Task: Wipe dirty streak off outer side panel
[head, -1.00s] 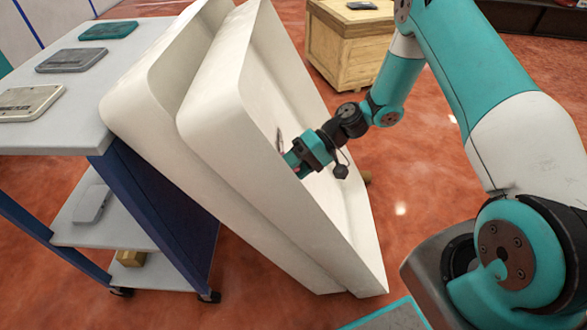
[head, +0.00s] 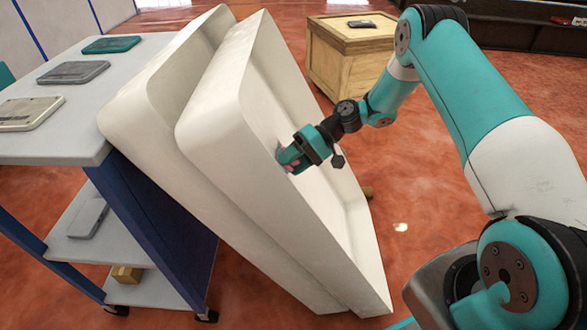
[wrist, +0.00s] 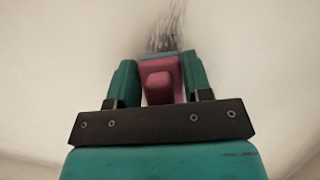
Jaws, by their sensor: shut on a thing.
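Two white tray-shaped panels lean against a cart. The front panel (head: 255,130) faces my arm with its raised rim and inner face. My gripper (head: 284,162) is at this inner face, shut on a pink and blue-grey pad (wrist: 160,80), which looks like a sponge. In the wrist view, the dark, speckled streak (wrist: 165,28) runs up the pale surface from the pad's front edge. The pad covers any lower part of it. I cannot tell whether the pad touches the surface. In the head view, the streak is hidden around my gripper.
The grey-topped cart (head: 70,140) holds several flat devices on top and a box (head: 127,273) on its lowest shelf. A wooden crate (head: 340,65) with a dark device (head: 361,24) stands behind. Red floor (head: 420,180) lies open to the right.

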